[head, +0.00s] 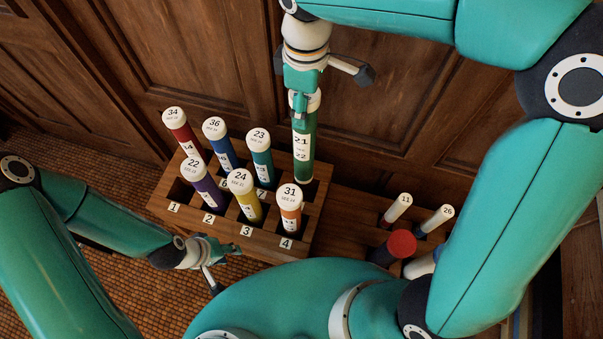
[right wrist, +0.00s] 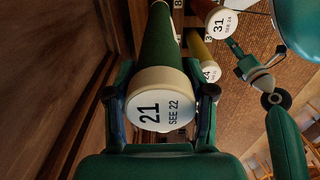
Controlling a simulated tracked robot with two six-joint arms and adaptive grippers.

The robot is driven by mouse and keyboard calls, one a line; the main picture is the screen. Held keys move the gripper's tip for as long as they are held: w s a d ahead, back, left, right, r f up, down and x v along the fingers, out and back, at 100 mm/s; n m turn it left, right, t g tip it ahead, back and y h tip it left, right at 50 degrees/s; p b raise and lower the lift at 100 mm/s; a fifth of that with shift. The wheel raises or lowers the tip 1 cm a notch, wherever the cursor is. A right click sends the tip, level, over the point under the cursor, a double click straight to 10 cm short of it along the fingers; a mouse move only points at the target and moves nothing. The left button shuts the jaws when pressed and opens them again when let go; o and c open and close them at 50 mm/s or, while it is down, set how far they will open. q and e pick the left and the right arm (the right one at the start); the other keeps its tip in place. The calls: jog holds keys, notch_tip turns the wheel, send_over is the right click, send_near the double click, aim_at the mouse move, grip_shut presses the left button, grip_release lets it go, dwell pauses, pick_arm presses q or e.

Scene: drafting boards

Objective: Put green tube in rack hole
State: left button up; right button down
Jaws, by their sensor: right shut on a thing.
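The green tube (head: 304,150), with a white cap marked 21, hangs upright in the head view over the back right of the wooden rack (head: 152,203). My right gripper (head: 301,112) is shut on its upper part. In the right wrist view its cap (right wrist: 160,98) sits between the two fingers. The tube's lower end is at the back right rack hole (head: 313,190); I cannot tell whether it has entered. My left gripper (head: 222,266) is open and empty by the rack's front left side, low down.
The rack holds red (head: 182,135), blue (head: 220,145), teal (head: 262,160), purple (head: 205,187), yellow (head: 246,197) and orange (head: 290,208) tubes. Wooden panelling (head: 200,60) rises close behind.

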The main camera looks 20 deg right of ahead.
aim_at(305, 157)
notch_tip(305, 157, down, 19)
jog(key=shift+f+b, duration=0.1)
jog(key=shift+b, duration=0.55)
jog(key=shift+c, duration=1.9)
grip_release()
jog(key=shift+s, duration=0.1)
notch_tip(305, 157, up, 12)
jog(key=shift+p, duration=0.45)
